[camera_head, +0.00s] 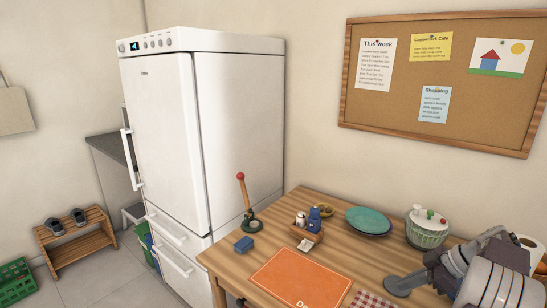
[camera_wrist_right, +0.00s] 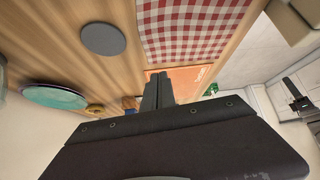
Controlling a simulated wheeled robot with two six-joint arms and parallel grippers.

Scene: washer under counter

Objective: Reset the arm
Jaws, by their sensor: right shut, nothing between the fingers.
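My right arm (camera_head: 490,275) comes in from the lower right in the head view, over the right end of the wooden table. Its gripper (camera_head: 415,281) points left, close to a grey disc near the checked cloth. In the right wrist view the two dark fingers (camera_wrist_right: 158,90) lie together, shut with nothing between them. Beyond their tips in that view is the orange mat (camera_wrist_right: 188,80). My left gripper is not in view.
The wooden table (camera_head: 335,275) holds an orange mat (camera_head: 300,278), a red checked cloth (camera_head: 370,301), a grey disc (camera_wrist_right: 103,39), a teal plate (camera_head: 367,219), a condiment caddy (camera_head: 309,234) and a green-white spinner bowl (camera_head: 427,228). A tall white fridge (camera_head: 240,120) stands behind left.

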